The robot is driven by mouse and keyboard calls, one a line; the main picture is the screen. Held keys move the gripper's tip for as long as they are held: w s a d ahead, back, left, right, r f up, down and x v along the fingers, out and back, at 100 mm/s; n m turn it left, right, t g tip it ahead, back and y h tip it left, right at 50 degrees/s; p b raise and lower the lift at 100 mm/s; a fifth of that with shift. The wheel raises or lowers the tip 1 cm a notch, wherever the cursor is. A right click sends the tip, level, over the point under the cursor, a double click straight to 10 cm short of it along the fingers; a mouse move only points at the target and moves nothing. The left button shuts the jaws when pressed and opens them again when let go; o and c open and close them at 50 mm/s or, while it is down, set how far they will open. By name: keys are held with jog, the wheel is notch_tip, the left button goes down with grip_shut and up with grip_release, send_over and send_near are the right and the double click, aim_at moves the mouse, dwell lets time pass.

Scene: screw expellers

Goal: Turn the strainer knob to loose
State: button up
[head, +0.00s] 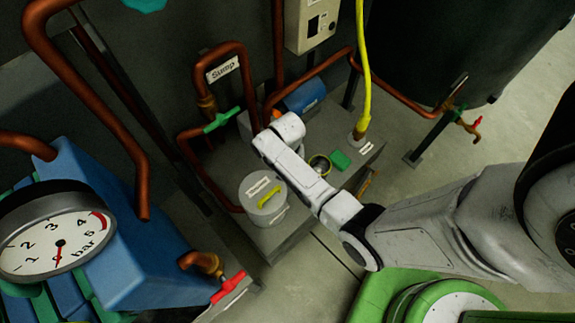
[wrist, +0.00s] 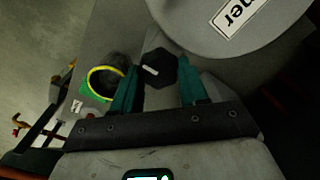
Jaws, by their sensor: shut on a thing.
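The strainer is a grey cylinder (head: 251,211) with a labelled lid and a yellow handle, left of my arm in the head view. Its lid (wrist: 205,22), with a label ending in "ner", fills the top right of the wrist view. A dark, many-sided knob (wrist: 157,71) with a short white mark lies beside the lid. My gripper (wrist: 158,70) has its two teal fingers on either side of the knob and is shut on it. In the head view my arm hides the knob and the fingers.
A round opening with a yellow rim (wrist: 91,83) and a green patch (head: 340,160) lie near the knob. A yellow hose (head: 364,70) rises behind. Copper pipes (head: 270,65) and a green-handled valve (head: 221,120) stand around the grey block. A pressure gauge (head: 50,245) is at left.

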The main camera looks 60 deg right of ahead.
jog(key=o, duration=1.1)
jog(key=shift+c, duration=0.2)
